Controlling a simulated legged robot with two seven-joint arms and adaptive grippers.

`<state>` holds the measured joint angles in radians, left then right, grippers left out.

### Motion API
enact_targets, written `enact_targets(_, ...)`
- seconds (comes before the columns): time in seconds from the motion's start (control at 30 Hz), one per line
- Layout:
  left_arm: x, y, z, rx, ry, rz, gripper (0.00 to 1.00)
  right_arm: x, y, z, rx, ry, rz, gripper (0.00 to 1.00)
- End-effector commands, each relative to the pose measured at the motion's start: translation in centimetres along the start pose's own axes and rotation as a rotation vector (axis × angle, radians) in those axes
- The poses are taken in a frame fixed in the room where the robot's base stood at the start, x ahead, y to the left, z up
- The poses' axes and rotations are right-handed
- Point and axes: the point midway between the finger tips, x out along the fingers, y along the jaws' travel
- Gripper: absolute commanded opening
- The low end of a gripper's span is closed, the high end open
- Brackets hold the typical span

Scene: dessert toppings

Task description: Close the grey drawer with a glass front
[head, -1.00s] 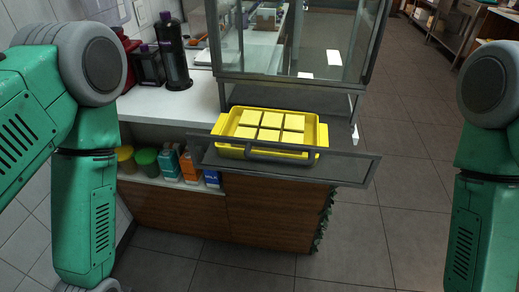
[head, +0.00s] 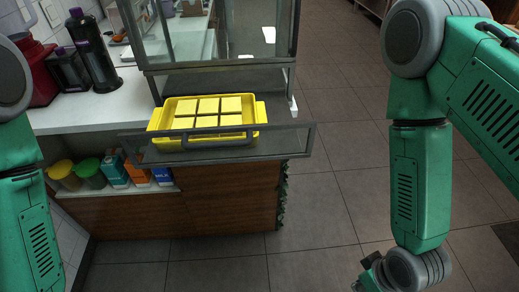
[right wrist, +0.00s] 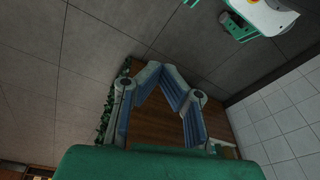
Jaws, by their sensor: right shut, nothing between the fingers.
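The grey drawer with a glass front (head: 291,143) is pulled out of the counter below the glass display case. Its dark bar handle (head: 204,141) runs along the front. A yellow tray (head: 262,113) with several pale yellow square pieces sits in the drawer. My right gripper (head: 369,276) is partly cut off at the bottom of the head view, low and to the right of the drawer, apart from it. In the right wrist view its fingers (right wrist: 160,72) meet at the tips with nothing between them. My left gripper is outside the head view.
The glass display case (head: 215,65) stands above the drawer. The wooden cabinet (head: 228,200) lies below, with cartons (head: 137,168) and lidded tubs (head: 88,172) on its open shelf. Dark bottles (head: 92,48) stand on the white counter at left. The tiled floor (head: 320,210) at right is clear.

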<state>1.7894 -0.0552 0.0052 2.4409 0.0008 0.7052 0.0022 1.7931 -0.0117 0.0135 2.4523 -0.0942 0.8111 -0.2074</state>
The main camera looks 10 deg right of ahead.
Motion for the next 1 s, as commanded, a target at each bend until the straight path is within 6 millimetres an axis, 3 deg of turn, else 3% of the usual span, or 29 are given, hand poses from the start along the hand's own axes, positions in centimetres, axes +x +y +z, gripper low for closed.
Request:
enact_targets(0.13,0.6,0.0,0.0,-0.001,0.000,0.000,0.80,-0.7,-2.2,-4.7,-0.419,0.248,-0.070,0.00)
enact_targets(0.27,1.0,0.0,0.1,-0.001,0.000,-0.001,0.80,-2.9,-4.2,-9.1,-0.800,0.532,-0.040,0.00)
enact_targets(0.5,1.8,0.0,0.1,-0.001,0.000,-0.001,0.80,-10.1,-6.2,-15.5,-1.339,1.061,0.305,0.00)
enact_targets(0.73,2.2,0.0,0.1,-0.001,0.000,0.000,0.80,-16.4,-6.2,-18.1,-1.543,1.326,0.738,0.00)
enact_targets(0.83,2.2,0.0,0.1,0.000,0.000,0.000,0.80,-17.7,-6.2,-18.4,-1.568,1.361,0.833,0.00)
enact_targets(1.0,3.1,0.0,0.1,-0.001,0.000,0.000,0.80,-17.8,-6.8,-19.4,-1.581,1.373,0.871,0.00)
